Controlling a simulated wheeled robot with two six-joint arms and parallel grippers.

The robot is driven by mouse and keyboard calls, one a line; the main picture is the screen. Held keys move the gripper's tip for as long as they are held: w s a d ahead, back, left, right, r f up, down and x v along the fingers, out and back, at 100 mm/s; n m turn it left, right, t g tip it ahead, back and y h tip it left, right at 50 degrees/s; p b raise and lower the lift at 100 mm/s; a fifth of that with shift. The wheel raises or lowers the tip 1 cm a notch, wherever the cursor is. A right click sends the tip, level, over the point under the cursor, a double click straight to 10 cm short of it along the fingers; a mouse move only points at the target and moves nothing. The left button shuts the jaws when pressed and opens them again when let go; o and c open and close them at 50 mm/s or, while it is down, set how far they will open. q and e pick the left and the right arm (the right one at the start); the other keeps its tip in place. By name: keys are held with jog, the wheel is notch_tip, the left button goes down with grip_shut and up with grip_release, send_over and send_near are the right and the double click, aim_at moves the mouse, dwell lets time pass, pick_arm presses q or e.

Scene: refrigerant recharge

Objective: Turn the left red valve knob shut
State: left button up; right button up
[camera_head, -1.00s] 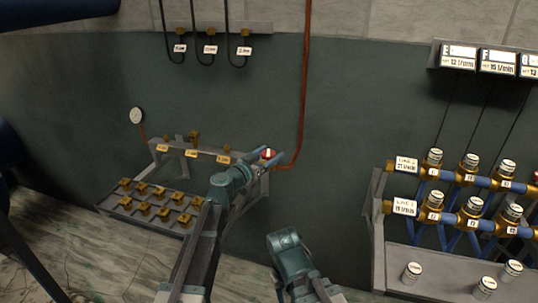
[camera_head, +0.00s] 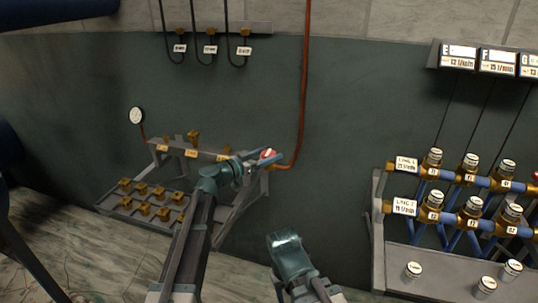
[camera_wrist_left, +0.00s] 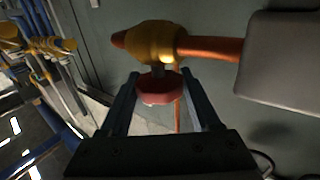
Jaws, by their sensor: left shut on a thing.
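The red valve knob (camera_head: 268,154) with a white mark sits at the right end of the small rack's pipe, where the red hose joins. My left gripper (camera_head: 259,160) reaches it from the front left. In the left wrist view the knob (camera_wrist_left: 158,90) lies between the two fingers (camera_wrist_left: 160,98), below the brass valve body (camera_wrist_left: 157,42). The gripper is shut on the knob. A teal link of my right arm shows at the bottom middle of the head view, but no right fingers show.
The small rack (camera_head: 215,154) carries brass fittings and yellow labels, with a gauge (camera_head: 136,115) at its left. A red hose (camera_head: 304,90) climbs the wall. A manifold stand (camera_head: 378,240) with blue pipes and several capped valves stands at the right. The wall between is clear.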

pick_arm(q)
jog(key=o, duration=1.4)
jog(key=v, duration=1.3)
jog(key=shift+s+a, duration=0.3)
